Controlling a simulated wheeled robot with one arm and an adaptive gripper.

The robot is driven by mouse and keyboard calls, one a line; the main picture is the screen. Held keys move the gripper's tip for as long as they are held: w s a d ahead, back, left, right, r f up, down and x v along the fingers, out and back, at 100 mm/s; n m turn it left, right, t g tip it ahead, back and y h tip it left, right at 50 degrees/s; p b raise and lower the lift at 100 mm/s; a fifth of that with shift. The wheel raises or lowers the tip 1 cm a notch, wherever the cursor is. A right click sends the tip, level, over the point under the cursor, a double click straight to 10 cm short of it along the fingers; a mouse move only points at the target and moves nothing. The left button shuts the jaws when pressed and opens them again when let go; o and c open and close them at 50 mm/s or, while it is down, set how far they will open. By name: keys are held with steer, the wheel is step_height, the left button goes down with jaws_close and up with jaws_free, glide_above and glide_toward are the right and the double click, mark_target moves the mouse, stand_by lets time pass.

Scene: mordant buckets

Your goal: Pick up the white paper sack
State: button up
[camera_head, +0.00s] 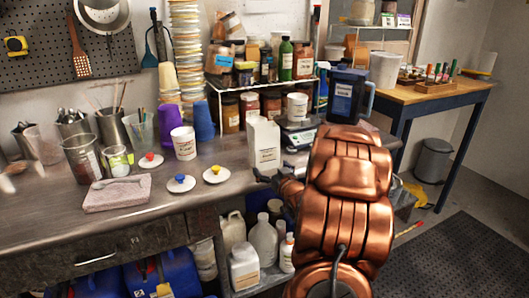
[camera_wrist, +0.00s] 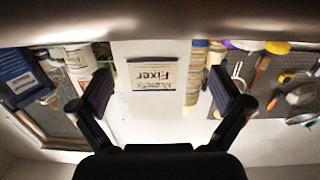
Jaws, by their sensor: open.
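The white paper sack (camera_head: 264,143) stands upright on the workbench, with a printed label low on its front. In the wrist view the sack (camera_wrist: 145,90) appears upside down, its label reading "Fixer". My gripper (camera_wrist: 163,92) is open, with one dark finger on each side of the sack in that view. I see a gap between each finger and the sack. In the head view my gripper (camera_head: 268,178) is at the bench's front edge, just in front of the sack, partly hidden by my copper arm.
A white tub (camera_head: 184,143) and a blue cup (camera_head: 204,122) stand left of the sack. A scale (camera_head: 299,137) stands to its right, and a shelf of jars (camera_head: 262,82) behind it. Lids (camera_head: 216,174) lie on the bench at front left.

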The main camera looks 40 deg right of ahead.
mark_target(268, 157)
steer(key=shift+d, duration=0.35)
steer(key=shift+w+d+r, duration=0.15)
steer(key=shift+w, duration=0.1)
steer(key=shift+r+p+x, duration=0.15)
steer(key=shift+p+x, duration=0.15)
steer(key=shift+x, duration=0.85)
steer(key=shift+r+p+x, duration=0.2)
steer(key=shift+p+x, duration=0.1)
steer(key=shift+x, duration=0.8)
steer(key=shift+r+p+x, duration=0.15)
steer(key=shift+p+x, duration=0.15)
steer(key=shift+x, duration=0.85)
steer(key=c, duration=1.1)
steer(key=shift+o, duration=0.2)
